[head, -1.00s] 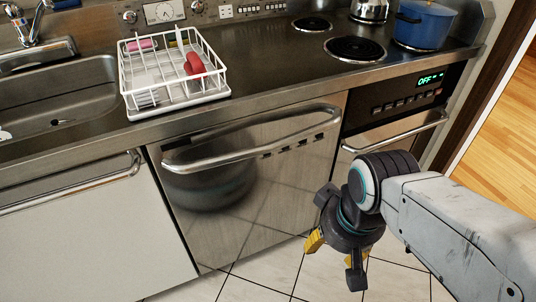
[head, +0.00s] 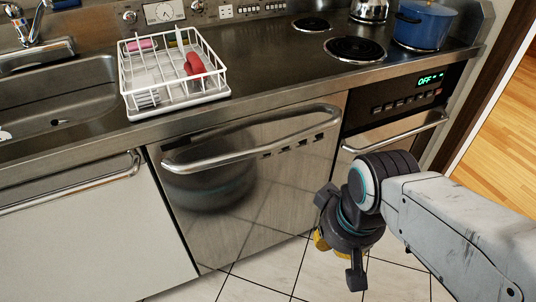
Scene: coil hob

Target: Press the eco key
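No key with a readable "eco" label shows; the lettering is too small to read. A row of small keys (head: 405,103) sits on the black oven panel at the right, below a green display (head: 430,79) that reads OFF. More small buttons (head: 275,7) line the back panel above the counter. My gripper (head: 336,258) hangs low over the tiled floor, in front of the steel door and well below the oven panel. It touches none of the keys. Its yellow finger pads are mostly hidden, so its opening is unclear.
A steel door (head: 250,190) with a bar handle (head: 250,150) stands behind my gripper. The oven handle (head: 395,132) juts out below the panel. On the counter are a dish rack (head: 222,92), a blue pot (head: 424,25) and a kettle (head: 369,10). The floor ahead is clear.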

